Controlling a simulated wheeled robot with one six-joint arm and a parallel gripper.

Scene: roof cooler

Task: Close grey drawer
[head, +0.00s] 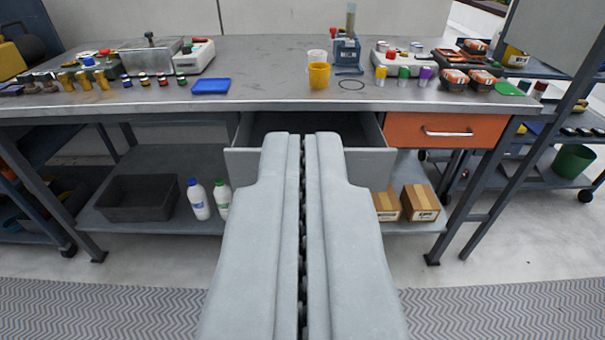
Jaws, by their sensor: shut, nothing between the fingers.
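The grey drawer (243,163) is under the middle of the workbench and stands pulled out, with its dark inside showing behind the front panel. My gripper (302,137) is shut and empty. It is in the middle of the view, and its fingertips overlap the drawer's front. The fingers hide the middle of the front panel and any handle there. I cannot tell whether the fingertips touch the drawer.
An orange drawer (446,129) is shut to the right. The benchtop (265,92) holds a yellow cup, a blue tray and jars. The lower shelf holds a black bin (138,197), two bottles and cardboard boxes (421,203). The floor in front is clear.

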